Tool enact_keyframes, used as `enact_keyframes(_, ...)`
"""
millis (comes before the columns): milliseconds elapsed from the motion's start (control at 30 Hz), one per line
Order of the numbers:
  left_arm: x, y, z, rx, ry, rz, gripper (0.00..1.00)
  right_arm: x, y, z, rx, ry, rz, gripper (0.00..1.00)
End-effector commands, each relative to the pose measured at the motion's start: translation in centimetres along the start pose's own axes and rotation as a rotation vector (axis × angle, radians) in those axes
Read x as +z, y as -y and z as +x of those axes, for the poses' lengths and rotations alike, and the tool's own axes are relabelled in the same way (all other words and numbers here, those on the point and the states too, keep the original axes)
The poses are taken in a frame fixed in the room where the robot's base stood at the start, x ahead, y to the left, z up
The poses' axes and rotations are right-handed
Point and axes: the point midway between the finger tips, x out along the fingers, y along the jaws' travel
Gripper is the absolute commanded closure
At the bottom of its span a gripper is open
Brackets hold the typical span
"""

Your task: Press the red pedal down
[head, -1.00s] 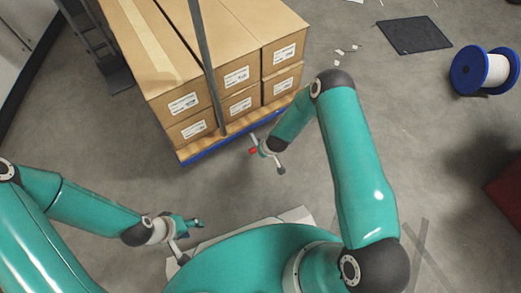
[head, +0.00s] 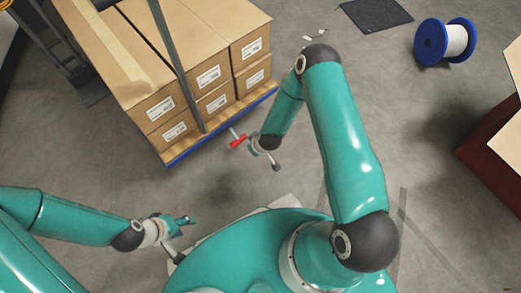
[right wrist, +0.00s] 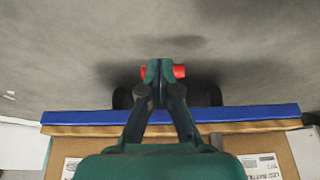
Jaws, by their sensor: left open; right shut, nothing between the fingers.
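The red pedal (head: 238,141) is a small red bar close to the floor, just off the front edge of the loaded pallet in the head view. In the right wrist view the pedal (right wrist: 179,71) shows red on both sides of my shut fingers, which hide its middle. My right gripper (right wrist: 158,68) is shut and empty, lined up over the pedal; I cannot tell whether it touches. In the head view it (head: 253,145) is small and partly covered by its own wrist. My left gripper (head: 186,220) is open and empty, far from the pedal at the lower left.
A blue-edged pallet (head: 222,124) carries several cardboard boxes (head: 168,62). Dark round shapes (right wrist: 215,95) flank the pedal beside the pallet. A cable spool (head: 455,41), a dark mat (head: 376,14) and a dark red box (head: 487,150) lie to the right. Grey floor between is open.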

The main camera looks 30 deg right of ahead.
Motion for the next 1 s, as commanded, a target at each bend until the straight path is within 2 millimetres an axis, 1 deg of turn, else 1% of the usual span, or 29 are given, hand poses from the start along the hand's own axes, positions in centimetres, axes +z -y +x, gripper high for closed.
enact_keyframes(33, 0.0, -0.3, -0.8, 0.0, 0.0, 0.0, 0.53, 0.4, 0.1, -1.4, -0.001, 0.001, -0.002, 1.0)
enact_keyframes(100, 0.0, -0.4, -1.2, 0.0, 0.0, 0.0, 0.53, 1.1, 0.1, -2.4, -0.002, 0.001, -0.003, 1.0)
enact_keyframes(200, 0.0, -0.6, -1.6, 0.0, 0.0, 0.0, 0.53, 1.9, 0.1, -3.5, -0.002, 0.001, -0.003, 1.0)
enact_keyframes(300, 0.0, -0.7, -1.8, 0.0, 0.0, 0.0, 0.53, 2.4, 0.2, -4.2, -0.002, 0.0, -0.006, 1.0)
enact_keyframes(467, 0.0, -0.7, -1.9, 0.0, 0.0, 0.0, 0.53, 2.7, 0.3, -4.6, -0.003, 0.0, -0.007, 1.0)
enact_keyframes(867, 0.0, -0.7, -1.9, 0.0, 0.0, 0.0, 0.53, 2.7, 0.3, -4.5, -0.003, 0.0, -0.008, 1.0)
enact_keyframes(967, 0.0, -0.7, -1.9, 0.0, 0.0, 0.0, 0.53, 2.5, 0.4, -4.6, -0.004, -0.002, -0.012, 1.0)
enact_keyframes(1000, 0.0, -0.7, -1.9, 0.0, 0.0, 0.0, 0.53, 2.2, 0.4, -4.7, -0.003, -0.008, -0.016, 1.0)
